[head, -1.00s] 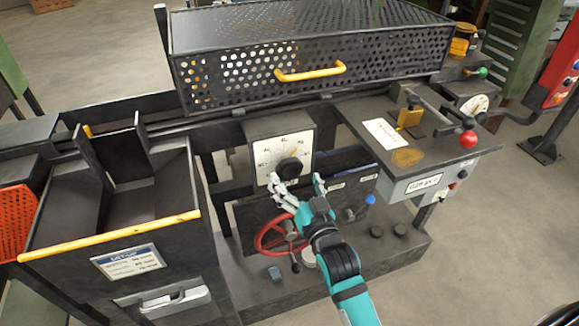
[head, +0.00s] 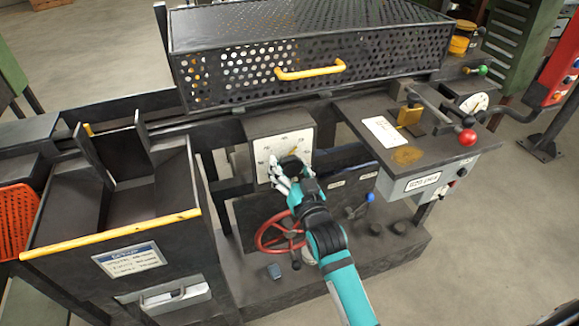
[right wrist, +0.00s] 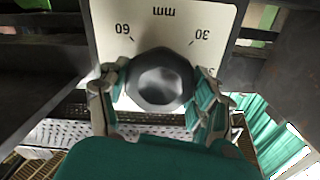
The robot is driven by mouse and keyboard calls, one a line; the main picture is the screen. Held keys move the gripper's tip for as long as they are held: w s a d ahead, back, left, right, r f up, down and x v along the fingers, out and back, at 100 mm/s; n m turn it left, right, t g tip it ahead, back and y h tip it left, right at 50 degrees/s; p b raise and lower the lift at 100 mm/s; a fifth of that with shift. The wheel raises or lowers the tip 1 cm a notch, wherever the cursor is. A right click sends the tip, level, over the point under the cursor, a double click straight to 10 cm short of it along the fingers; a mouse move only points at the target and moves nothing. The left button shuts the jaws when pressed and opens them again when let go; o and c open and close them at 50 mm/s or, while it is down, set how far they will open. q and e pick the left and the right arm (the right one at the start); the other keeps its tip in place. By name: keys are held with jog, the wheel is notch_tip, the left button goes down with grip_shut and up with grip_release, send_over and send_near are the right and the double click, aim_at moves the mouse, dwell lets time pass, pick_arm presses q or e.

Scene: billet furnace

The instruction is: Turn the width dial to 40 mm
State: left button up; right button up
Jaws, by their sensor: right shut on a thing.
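The width dial is a white plate (head: 266,147) with a black knob (head: 291,163), on the machine's front below the mesh guard. A small yellow pointer shows at the knob's upper right; I cannot read its exact value. My right gripper (head: 289,173) has its fingers around the knob. In the right wrist view the knob (right wrist: 162,82) sits between the two fingers of the gripper (right wrist: 157,88), and the plate (right wrist: 165,28) shows "60", "mm" and "30" upside down. The pointer is hidden there. My left gripper is not in view.
A red handwheel (head: 270,238) is just below the dial, close to my right arm. The mesh guard (head: 310,65) with a yellow handle (head: 311,72) is above. A lever with a red knob (head: 467,138) is at the right. The bin with a yellow edge (head: 110,234) is at the left.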

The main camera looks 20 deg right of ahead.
jog(key=shift+c, duration=1.4)
jog(key=n+p, duration=0.2)
jog(key=shift+r+n, duration=0.15)
jog(key=shift+n, duration=0.25)
jog(key=n+p, duration=0.1)
jog(key=n, duration=0.1)
jog(key=shift+n, duration=0.3)
jog(key=n+p, duration=0.1)
jog(key=n, duration=0.1)
jog(key=shift+n, duration=0.4)
jog(key=n, duration=0.4)
jog(key=shift+p, duration=0.35)
jog(key=shift+n, duration=2.8)
